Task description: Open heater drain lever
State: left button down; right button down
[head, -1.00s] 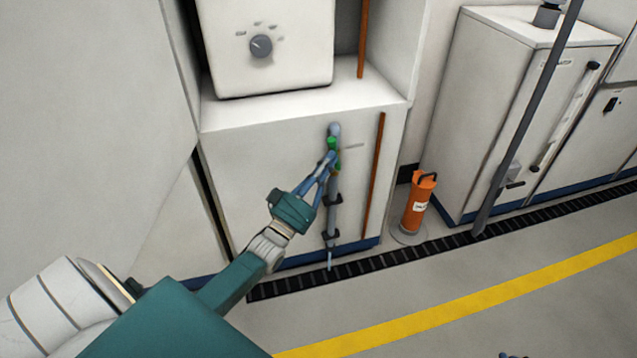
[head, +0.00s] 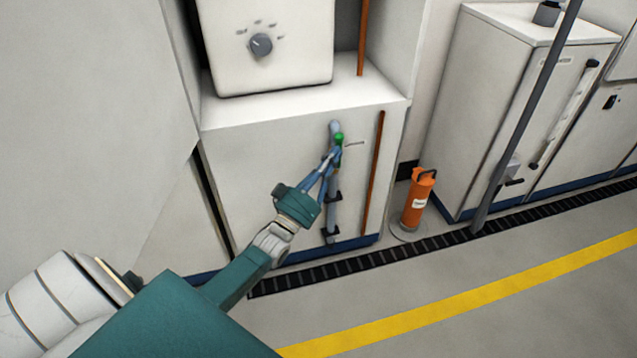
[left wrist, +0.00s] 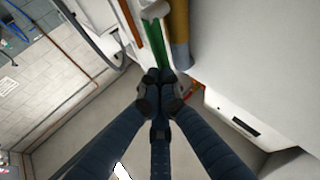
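The heater drain lever (head: 339,138) is a small green handle at the top of a grey drain pipe (head: 331,219) on the white cabinet front. It shows as a long green bar in the left wrist view (left wrist: 155,42). My left gripper (head: 335,156) is at the lever, in front of the pipe. In the left wrist view its dark fingertips (left wrist: 160,88) come together at the near end of the green bar and appear shut on it. The fingers hide that end and part of the valve. My right gripper is not in view.
The heater box with a grey dial (head: 261,45) sits above the cabinet ledge. A brown-orange pipe (head: 373,175) runs down right of the lever. An orange cylinder (head: 417,203) stands on the floor to the right, near a black floor grate (head: 350,267) and a slanting grey pole (head: 527,115).

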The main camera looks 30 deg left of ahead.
pick_arm(q)
notch_tip(320, 180, up, 10)
dwell(0.5)
